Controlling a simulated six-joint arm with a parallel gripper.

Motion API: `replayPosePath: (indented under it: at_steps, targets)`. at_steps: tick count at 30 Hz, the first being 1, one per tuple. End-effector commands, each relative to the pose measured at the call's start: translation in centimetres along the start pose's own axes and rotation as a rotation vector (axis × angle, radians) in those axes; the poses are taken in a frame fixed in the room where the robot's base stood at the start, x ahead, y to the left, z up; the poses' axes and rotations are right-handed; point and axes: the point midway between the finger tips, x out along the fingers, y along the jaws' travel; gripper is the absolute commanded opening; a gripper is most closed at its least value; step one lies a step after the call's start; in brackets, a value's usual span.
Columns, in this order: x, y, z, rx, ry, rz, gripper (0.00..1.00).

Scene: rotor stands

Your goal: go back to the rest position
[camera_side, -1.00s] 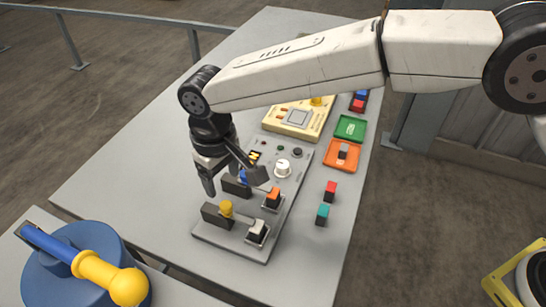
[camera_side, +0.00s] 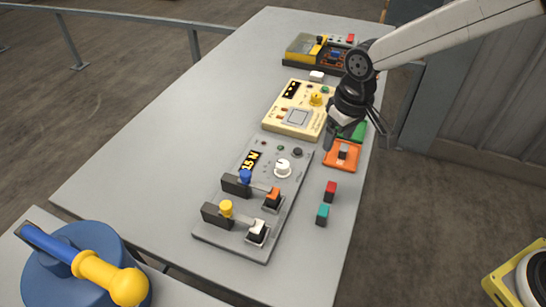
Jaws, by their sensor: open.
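My gripper (camera_side: 355,138) is open and hangs above the right side of the table (camera_side: 150,150), over the green tray (camera_side: 358,131) and close to the orange tray (camera_side: 342,155). Nothing shows between its fingers. It hides most of the green tray.
A cream panel (camera_side: 279,122) with a yellow knob stands just left of my gripper. A black and yellow device (camera_side: 310,50) and a white block (camera_side: 317,76) are behind. A red block (camera_side: 330,191) and teal block (camera_side: 322,214) stand in front. The table's left side is clear.

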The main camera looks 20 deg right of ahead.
Motion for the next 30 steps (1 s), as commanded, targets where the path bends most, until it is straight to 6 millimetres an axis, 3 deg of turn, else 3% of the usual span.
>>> replayPosePath:
  at_steps: [6,15,22,30]
  targets:
    - [-0.3,5.7,4.9,0.087,0.039,0.014,0.72]
    - [-0.1,10.8,12.6,0.193,0.088,0.041,0.72]
    - [0.1,12.2,16.3,0.237,0.11,0.056,0.72]
    - [0.2,12.3,16.9,0.243,0.113,0.058,0.72]
